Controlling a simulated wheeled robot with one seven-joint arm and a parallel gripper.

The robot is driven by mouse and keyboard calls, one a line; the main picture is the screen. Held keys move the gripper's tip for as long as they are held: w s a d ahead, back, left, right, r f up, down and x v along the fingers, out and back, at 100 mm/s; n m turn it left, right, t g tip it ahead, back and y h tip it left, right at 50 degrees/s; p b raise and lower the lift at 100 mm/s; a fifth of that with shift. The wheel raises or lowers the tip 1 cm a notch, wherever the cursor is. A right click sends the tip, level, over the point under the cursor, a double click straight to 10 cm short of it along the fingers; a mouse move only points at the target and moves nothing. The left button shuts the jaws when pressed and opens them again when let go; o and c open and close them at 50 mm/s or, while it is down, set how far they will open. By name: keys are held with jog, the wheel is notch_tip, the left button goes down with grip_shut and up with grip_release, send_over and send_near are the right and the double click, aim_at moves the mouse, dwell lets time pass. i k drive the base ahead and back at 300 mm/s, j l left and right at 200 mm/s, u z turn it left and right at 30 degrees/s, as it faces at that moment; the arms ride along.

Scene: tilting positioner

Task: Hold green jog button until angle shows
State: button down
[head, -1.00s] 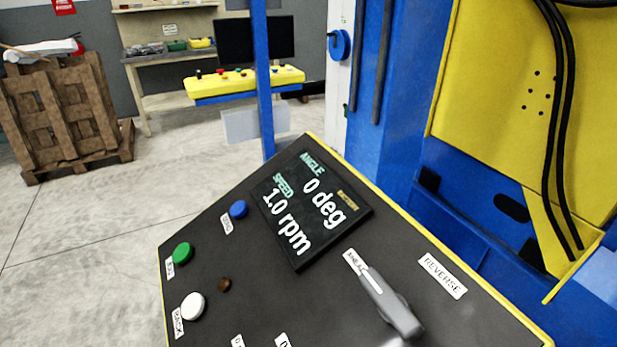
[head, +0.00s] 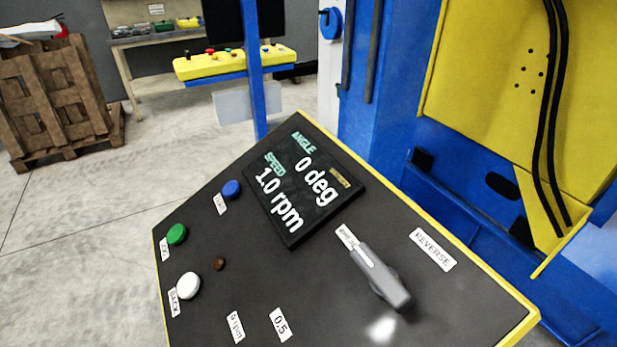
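The green jog button (head: 177,234) sits at the left edge of the dark, tilted control panel (head: 330,290). A small white label beside it appears to read JOG. Nothing touches or covers the button. The display (head: 300,192) on the panel's upper part reads ANGLE 0 deg and SPEED 1.0 rpm, with a small yellow word at its right that is too small to read surely. My gripper is not in view.
A white button (head: 188,286), a blue button (head: 232,189), a small brown knob (head: 219,264) and a grey lever switch (head: 384,279) share the panel. The blue and yellow machine (head: 500,130) stands behind at right. Open floor (head: 90,220) lies left.

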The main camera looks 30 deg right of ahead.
aim_at(176, 233)
jog(key=k, duration=1.25)
jog(key=z, duration=1.8)
jog(key=k+j, duration=0.1)
jog(key=j, duration=0.65)
jog(key=k+j, duration=0.1)
jog(key=j, duration=0.65)
jog(key=k+j, duration=0.1)
jog(key=j, duration=0.65)
jog(key=k+j, duration=0.15)
jog(key=j, duration=0.55)
jog(key=k+j, duration=0.1)
jog(key=j, duration=0.65)
jog(key=k+j, duration=0.1)
jog(key=j, duration=0.65)
jog(key=k+j, duration=0.1)
jog(key=j, duration=0.65)
jog(key=k+j, duration=0.1)
jog(key=j, duration=0.65)
